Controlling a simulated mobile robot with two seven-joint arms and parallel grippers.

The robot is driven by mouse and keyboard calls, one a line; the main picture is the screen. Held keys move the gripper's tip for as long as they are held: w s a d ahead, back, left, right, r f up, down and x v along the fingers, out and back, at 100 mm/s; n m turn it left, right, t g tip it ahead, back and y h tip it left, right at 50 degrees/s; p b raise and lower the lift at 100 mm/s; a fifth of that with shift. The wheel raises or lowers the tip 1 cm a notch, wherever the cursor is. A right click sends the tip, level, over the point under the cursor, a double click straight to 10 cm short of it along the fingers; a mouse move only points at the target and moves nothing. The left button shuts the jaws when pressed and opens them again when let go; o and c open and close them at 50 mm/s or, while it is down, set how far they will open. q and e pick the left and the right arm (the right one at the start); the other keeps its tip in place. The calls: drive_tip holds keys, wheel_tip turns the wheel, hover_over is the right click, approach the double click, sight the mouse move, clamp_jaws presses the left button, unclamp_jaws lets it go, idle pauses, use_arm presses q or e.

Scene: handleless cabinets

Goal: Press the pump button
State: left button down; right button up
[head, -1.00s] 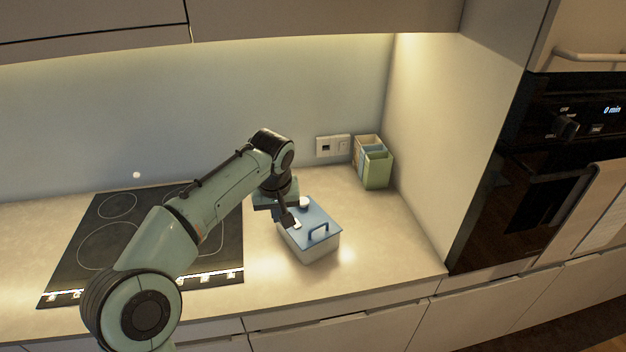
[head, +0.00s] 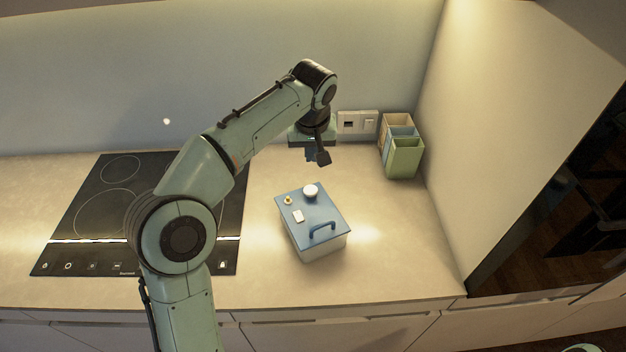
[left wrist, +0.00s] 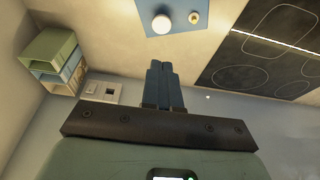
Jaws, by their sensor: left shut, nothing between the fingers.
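A box (head: 322,248) with a blue lid (head: 322,215) stands on the counter. I cannot tell for sure which is the pump button. My left gripper (head: 311,156) is shut and empty, above and behind the box, apart from it. In the left wrist view its blue fingers (left wrist: 162,68) are together, with the white button (left wrist: 162,23) and yellow knob (left wrist: 194,17) beyond them. My right gripper is out of view.
A black cooktop (head: 95,215) lies left of the box. A green and blue divided holder (head: 403,155) stands at the back right by the wall socket (head: 357,122). A side panel and dark oven (head: 560,215) bound the right. The counter around the box is clear.

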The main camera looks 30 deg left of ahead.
use_arm(q)
drive_tip(key=b, duration=0.2)
approach(311, 188)
drive_tip(key=x, duration=0.5)
drive_tip(key=shift+w+a, duration=0.1)
drive_tip(key=shift+w, duration=0.05)
drive_tip(key=shift+f, duration=0.7)
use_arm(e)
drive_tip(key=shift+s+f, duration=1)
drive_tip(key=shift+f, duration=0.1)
